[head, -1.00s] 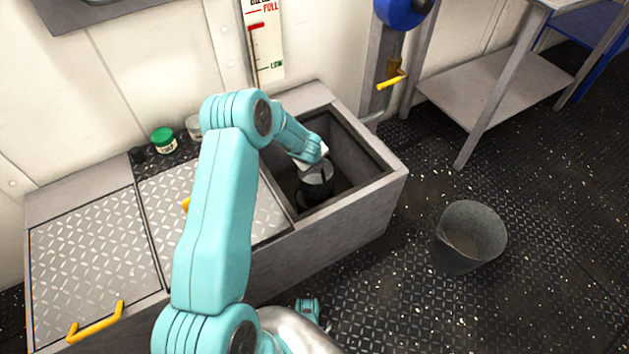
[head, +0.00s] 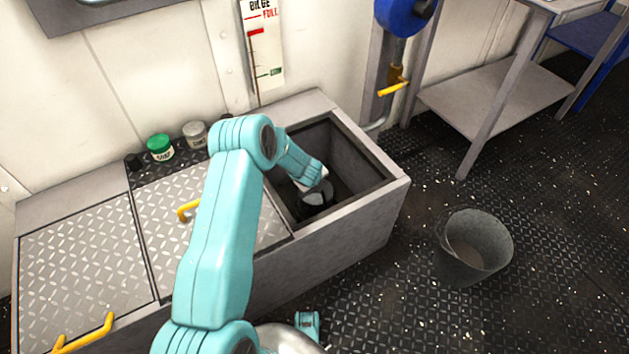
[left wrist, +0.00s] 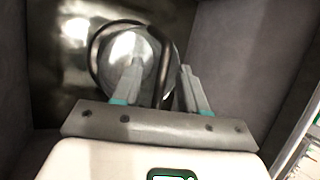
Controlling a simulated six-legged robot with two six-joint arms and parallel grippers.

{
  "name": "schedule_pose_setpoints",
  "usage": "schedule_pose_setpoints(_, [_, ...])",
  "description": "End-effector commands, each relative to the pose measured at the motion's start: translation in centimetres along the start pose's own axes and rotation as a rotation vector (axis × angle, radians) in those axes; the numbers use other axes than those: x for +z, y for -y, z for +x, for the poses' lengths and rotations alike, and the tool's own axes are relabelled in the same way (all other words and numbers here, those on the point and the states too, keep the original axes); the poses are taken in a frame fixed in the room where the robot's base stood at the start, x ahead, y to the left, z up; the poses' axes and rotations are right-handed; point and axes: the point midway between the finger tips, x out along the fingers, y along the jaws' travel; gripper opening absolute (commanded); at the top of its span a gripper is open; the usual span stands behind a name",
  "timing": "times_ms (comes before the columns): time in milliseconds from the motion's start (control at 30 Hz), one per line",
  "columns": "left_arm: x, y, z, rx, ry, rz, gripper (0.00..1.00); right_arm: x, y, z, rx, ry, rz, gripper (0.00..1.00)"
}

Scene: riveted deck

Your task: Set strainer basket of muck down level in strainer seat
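The strainer basket (head: 315,198) is a small dark, round vessel with a pale grey inside, low in the open well (head: 362,152). In the left wrist view the basket (left wrist: 128,62) looks upright, with a dark curved handle (left wrist: 164,62) over it. My left gripper (left wrist: 161,78) reaches down into the well above the basket. Its fingers stand apart on either side of the handle, with gaps showing. In the head view my gripper (head: 315,184) hides part of the basket. The seat under it is hidden, so I cannot tell whether it rests fully there.
Stone-grey walls enclose the well. Diamond-plate lids (head: 85,257) with yellow handles lie to its left. A green-topped jar (head: 160,147) and a grey jar (head: 195,134) stand behind.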

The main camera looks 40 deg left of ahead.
Motion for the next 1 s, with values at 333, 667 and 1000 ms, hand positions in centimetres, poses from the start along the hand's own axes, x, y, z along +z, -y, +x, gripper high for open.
schedule_pose_setpoints(333, [0.1, 0.1, -1.0, 0.000, 0.000, 0.000, 0.42, 0.2, 0.1, -0.3, 0.000, 0.007, 0.001, 1.00])
schedule_pose_setpoints(667, [0.2, 0.2, -8.5, -0.001, 0.001, 0.000, 0.42, 0.6, 0.4, -1.1, 0.001, 0.020, 0.003, 1.00])
schedule_pose_setpoints(1000, [0.0, 0.0, -12.1, 0.001, 0.000, 0.000, 0.42, 0.8, 0.6, -1.5, 0.000, 0.025, -0.001, 1.00])
